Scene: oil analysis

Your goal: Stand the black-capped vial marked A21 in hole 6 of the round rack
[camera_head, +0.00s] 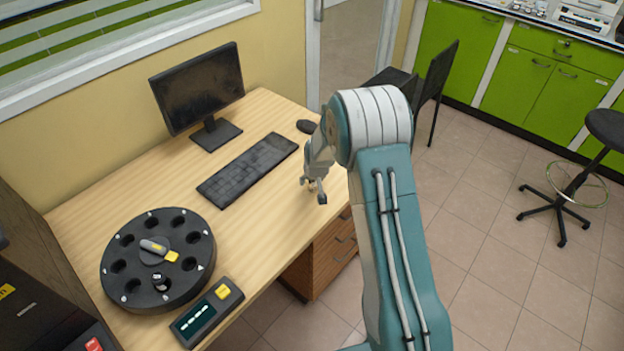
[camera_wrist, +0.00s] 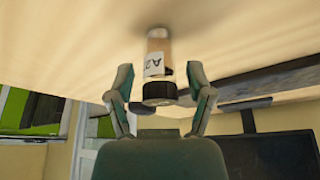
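The black-capped vial (camera_wrist: 159,48) shows in the wrist view, with its base against the tabletop and its cap towards my gripper. Its white label reads "A2" with the rest turned out of sight. My gripper (camera_wrist: 160,82) is open, with one finger on each side of the vial and a gap on both sides. In the head view my gripper (camera_head: 316,190) is low over the desk's right end, and the vial is mostly hidden there. The black round rack (camera_head: 118,249) lies at the desk's near left. One of its holes holds a small vial (camera_head: 160,279); other holes look empty.
A grey and yellow piece (camera_head: 160,250) sits on the rack's centre. A small display box (camera_head: 207,312) stands beside the rack. The keyboard (camera_head: 248,169), mouse (camera_head: 307,126) and monitor (camera_head: 198,88) are behind. Bare desk lies between rack and gripper.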

